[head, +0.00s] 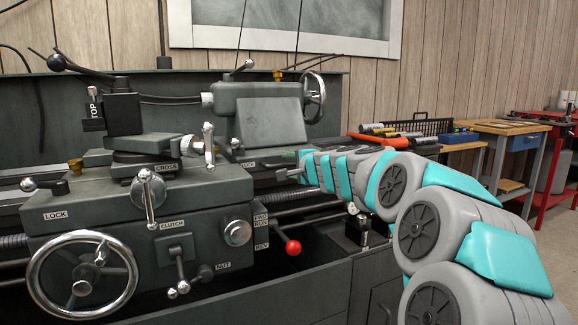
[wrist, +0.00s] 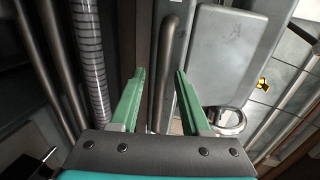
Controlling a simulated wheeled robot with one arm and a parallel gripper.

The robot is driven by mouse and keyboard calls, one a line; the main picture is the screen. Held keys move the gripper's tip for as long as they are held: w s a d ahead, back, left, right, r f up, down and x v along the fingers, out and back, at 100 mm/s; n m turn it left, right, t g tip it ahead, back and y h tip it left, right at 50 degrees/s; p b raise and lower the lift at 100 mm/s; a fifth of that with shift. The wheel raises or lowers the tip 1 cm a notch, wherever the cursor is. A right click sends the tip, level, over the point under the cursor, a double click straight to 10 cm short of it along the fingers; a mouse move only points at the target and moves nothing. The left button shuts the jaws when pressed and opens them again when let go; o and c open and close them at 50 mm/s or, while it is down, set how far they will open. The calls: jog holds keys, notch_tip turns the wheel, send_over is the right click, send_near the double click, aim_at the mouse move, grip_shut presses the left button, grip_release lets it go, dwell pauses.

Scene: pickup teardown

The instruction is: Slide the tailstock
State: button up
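The tailstock (head: 268,118) is a dark grey casting on the lathe bed in the head view, with a chrome handwheel (head: 314,97) on its right and a lever on top. A LOCK label is on its base. My gripper (head: 291,174) is low in front of the tailstock base, at the bed's front side. In the wrist view my gripper (wrist: 160,75) is open, with two green fingers apart. A dark rounded bar (wrist: 166,60) shows between and beyond them; I cannot tell if they touch it. A grey body, apparently the tailstock (wrist: 226,50), is right of the fingers.
The carriage, with a tool post (head: 124,112), several levers and a large handwheel (head: 82,276), is left of the tailstock. A red-knobbed lever (head: 292,247) sticks out below my gripper. A ribbed screw (wrist: 88,45) runs left of the fingers. Workbenches (head: 510,127) stand at right.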

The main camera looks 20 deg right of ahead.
jog(key=shift+s, duration=0.15)
jog(key=v, duration=0.7)
jog(key=shift+s, duration=0.3)
jog(key=shift+r, duration=0.1)
dwell(0.3)
